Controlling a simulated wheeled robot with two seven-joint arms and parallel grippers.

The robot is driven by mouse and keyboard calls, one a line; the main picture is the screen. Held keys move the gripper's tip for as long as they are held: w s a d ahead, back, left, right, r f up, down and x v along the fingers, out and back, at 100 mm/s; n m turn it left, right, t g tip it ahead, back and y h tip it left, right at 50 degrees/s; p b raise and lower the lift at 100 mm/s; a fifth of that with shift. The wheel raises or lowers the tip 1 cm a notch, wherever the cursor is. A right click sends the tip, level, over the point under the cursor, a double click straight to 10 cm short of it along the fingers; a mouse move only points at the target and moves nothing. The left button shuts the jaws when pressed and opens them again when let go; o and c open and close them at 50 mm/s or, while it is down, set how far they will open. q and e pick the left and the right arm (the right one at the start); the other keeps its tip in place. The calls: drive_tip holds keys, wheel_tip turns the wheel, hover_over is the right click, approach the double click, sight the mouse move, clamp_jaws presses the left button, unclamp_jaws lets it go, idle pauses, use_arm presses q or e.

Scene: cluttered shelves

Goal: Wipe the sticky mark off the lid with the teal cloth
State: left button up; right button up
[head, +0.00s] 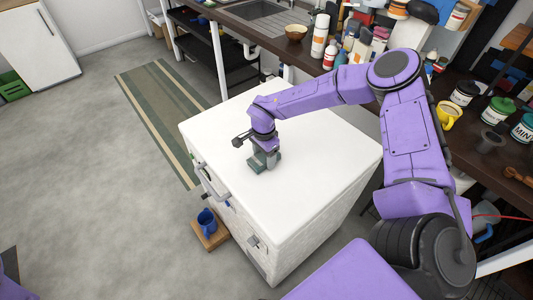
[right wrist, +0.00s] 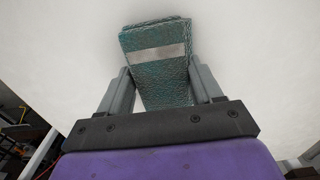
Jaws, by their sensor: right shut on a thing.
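The white lid (head: 325,150) is the broad flat top of a chest with a handle on its left side. My right gripper (head: 264,157) points down at the left part of the lid. It is shut on the teal cloth (head: 262,166), a folded pad that appears to rest on the lid. In the right wrist view the cloth (right wrist: 160,80) sits between the two grey fingers, with a pale band across it. No sticky mark shows on the visible lid; the arm and cloth hide part of it. My left gripper is out of view.
A blue mug (head: 207,219) stands on a small wooden stand (head: 211,237) on the floor left of the chest. A dark counter at the right holds bottles, paint tins and a yellow mug (head: 447,114). A striped rug (head: 165,110) lies behind left. The rest of the lid is clear.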

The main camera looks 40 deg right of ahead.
drive_tip(key=shift+s+r+p, duration=0.1)
drive_tip(key=shift+r+p, duration=3.15)
drive_tip(key=shift+r, duration=0.4)
drive_tip(key=shift+f, duration=0.1)
